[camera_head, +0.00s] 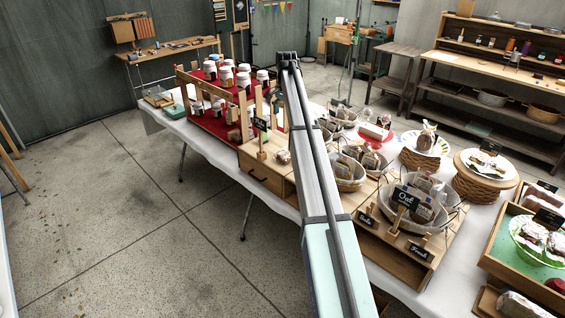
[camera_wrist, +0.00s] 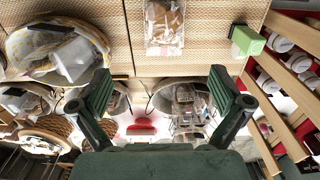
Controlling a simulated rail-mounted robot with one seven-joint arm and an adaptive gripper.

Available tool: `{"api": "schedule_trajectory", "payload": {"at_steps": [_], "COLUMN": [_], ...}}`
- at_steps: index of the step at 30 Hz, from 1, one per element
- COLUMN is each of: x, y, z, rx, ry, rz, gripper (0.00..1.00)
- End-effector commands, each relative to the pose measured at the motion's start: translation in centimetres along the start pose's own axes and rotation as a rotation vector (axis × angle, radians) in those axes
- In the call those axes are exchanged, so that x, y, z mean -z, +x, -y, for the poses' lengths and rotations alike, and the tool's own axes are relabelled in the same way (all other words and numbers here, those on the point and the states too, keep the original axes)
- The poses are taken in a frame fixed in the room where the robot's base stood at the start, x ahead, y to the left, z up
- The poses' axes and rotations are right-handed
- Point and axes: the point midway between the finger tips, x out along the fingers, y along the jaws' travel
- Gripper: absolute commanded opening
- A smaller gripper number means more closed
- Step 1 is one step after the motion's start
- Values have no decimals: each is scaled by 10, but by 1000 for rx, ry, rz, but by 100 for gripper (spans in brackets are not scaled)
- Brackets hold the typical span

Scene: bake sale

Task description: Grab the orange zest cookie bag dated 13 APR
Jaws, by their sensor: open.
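My gripper (camera_wrist: 162,92) is open and empty in the wrist view, its two dark green fingers spread wide. A clear bag of brown cookies (camera_wrist: 164,22) lies on the woven wooden top, ahead of the gap between the fingers and apart from them. More bags sit in wire baskets (camera_wrist: 180,100) beyond the fingers. In the head view, bagged goods fill several baskets, including one basket (camera_head: 348,183) right of my arm and the front one (camera_head: 440,222) with a black sign reading "Oat". No flavour or date on any bag is readable. The head view does not clearly show my gripper.
A wooden riser (camera_head: 258,178) stands on the white-clothed table (camera_head: 190,143). A red tiered rack (camera_head: 205,118) of white-lidded jars stands left of my arm. Cake stands and a green-lined tray (camera_head: 503,240) are at right. A cloth-lined basket (camera_wrist: 20,50) and a small green object (camera_wrist: 247,40) flank the bag.

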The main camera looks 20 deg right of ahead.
Motion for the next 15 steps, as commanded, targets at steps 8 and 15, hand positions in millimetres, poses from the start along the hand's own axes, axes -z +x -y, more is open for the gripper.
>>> {"api": "schedule_trajectory", "payload": {"at_steps": [8,15], "x": [4,2], "y": [20,56], "z": [0,-1], "rx": [1,-1], "ry": [12,11], "rz": [-1,1], "gripper": [100,100]}}
